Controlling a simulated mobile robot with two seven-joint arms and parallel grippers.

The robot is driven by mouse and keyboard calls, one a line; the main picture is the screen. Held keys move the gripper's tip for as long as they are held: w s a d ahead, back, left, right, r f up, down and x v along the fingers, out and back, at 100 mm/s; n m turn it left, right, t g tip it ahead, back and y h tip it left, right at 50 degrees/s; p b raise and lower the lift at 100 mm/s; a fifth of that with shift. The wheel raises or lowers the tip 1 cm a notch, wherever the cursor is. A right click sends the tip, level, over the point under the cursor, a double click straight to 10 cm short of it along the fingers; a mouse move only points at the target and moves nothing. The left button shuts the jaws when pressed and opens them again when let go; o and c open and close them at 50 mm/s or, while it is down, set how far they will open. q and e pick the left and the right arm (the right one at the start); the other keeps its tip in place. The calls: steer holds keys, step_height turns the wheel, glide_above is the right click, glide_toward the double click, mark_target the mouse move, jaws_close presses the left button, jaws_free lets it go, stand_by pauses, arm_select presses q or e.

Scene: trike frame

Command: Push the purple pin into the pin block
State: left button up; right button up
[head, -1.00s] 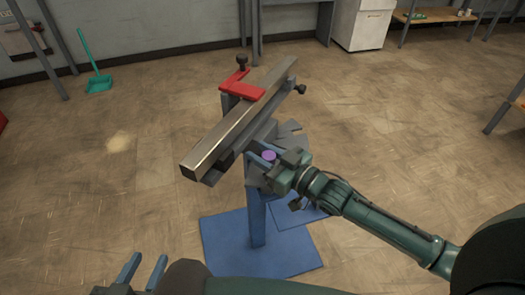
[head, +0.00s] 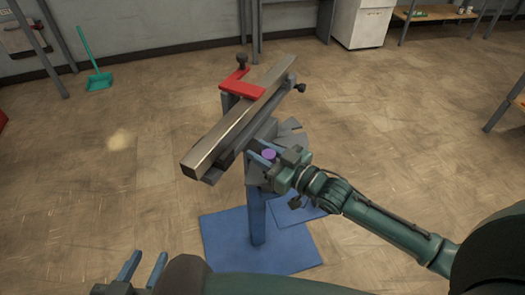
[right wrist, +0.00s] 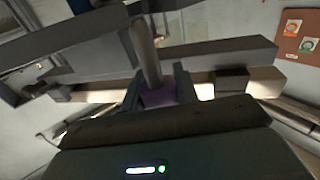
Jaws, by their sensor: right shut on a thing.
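The purple pin (head: 269,154) shows its purple head between the fingers of my right gripper (head: 263,156), which is shut on it beside the stand's grey fixture. In the right wrist view the purple head (right wrist: 159,97) sits between both fingers, and a grey metal shaft (right wrist: 147,52) runs away from it towards grey parts of the fixture. I cannot clearly pick out the pin block or tell how deep the shaft sits. My left gripper (head: 143,270) is open and empty at the lower left, away from the stand.
A long metal bar (head: 235,118) lies on the fixture, with a red clamp (head: 240,84) over it. A blue post (head: 256,215) on a blue base plate (head: 225,240) carries the fixture. The floor around is mostly clear.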

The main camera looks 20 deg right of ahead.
mark_target(263, 171)
steer(key=shift+p, duration=0.5)
stand_by(0.8)
steer(key=shift+f+b, duration=1.5)
steer(key=shift+f, duration=0.75)
steer(key=shift+r, duration=0.1)
steer(key=shift+r+p, duration=1.75)
steer(key=shift+p, duration=0.2)
steer(key=shift+p, duration=0.55)
stand_by(0.5)
steer(key=shift+f+b, duration=0.95)
steer(key=shift+f, duration=0.35)
